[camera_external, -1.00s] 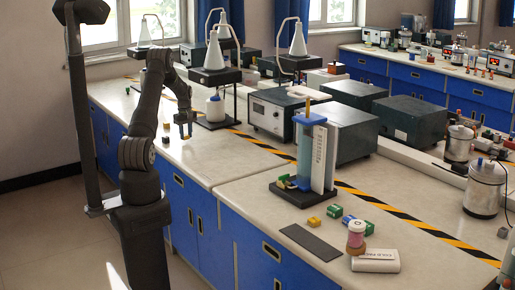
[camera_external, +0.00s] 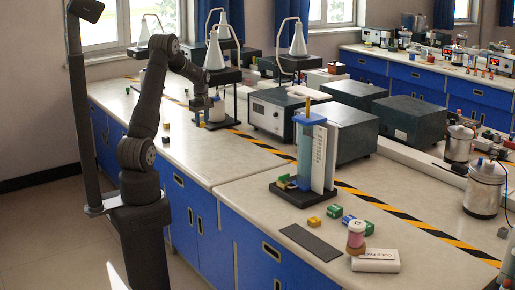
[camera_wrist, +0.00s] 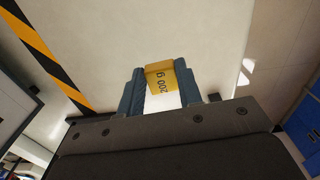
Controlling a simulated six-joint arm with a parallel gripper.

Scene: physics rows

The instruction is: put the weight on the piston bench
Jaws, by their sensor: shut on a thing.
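A yellow weight marked "200 g" (camera_wrist: 160,70) is between the two fingers of my gripper (camera_wrist: 161,88) in the wrist view. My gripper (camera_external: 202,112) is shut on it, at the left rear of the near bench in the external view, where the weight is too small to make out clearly. The piston bench (camera_external: 305,150), a tall blue stand with a clear scaled column on a dark base, stands at the middle of the bench top, well to the right of my gripper. Small green and yellow blocks show at its base.

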